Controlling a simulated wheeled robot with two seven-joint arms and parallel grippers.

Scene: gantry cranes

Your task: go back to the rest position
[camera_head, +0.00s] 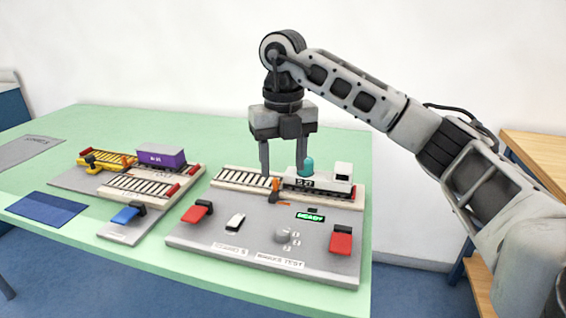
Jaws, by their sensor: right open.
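My right gripper (286,160) comes in from the right and points down over the back of the grey control board (190,238). It is open, with its fingers apart around nothing I can make out. Its fingertips are close to the track and the left end of the white wagon (322,184), which carries a teal piece (306,167). I cannot tell whether a fingertip touches anything. My left gripper is not in view.
The green table (345,145) is clear at the back right.

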